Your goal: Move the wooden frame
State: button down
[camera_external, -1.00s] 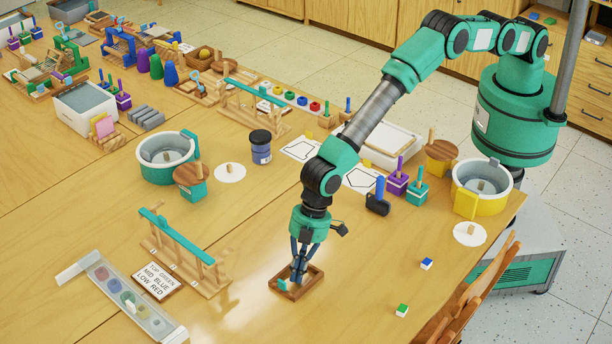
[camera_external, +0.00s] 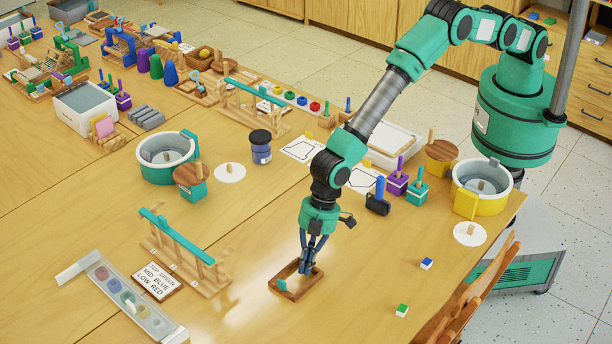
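The wooden frame (camera_external: 285,291) is a small, shallow rectangular frame lying on the table near the front middle. A small teal piece (camera_external: 282,284) shows at its left side. My gripper (camera_external: 306,271) points down over the frame's back right part, its dark fingertips at or just above the frame. The fingers look close together, but I cannot tell whether they touch the frame's edge or hold anything. The fingers hide part of the frame's back side.
A wooden rack with a teal bar (camera_external: 178,236) and a sign reading "TOP GREEN MID BLUE LOW RED" (camera_external: 152,281) stand left. Small green-topped (camera_external: 402,310) and blue-topped (camera_external: 426,264) blocks lie right. Table around the frame is clear.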

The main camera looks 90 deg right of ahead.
aim_at(350, 237)
jog(key=shift+s+d, duration=0.1)
jog(key=shift+s+d+p, duration=0.3)
jog(key=shift+s+d, duration=1.3)
jog(key=s+d+b, duration=0.1)
jog(key=s+d, duration=1)
jog(key=shift+w+a, duration=0.1)
jog(key=shift+w+a, duration=1.3)
jog(key=shift+r, duration=0.3)
jog(key=p+v, duration=0.1)
jog(key=v, duration=0.8)
jog(key=shift+s+d+p, duration=0.2)
jog(key=shift+p, duration=0.15)
jog(key=shift+r, duration=0.2)
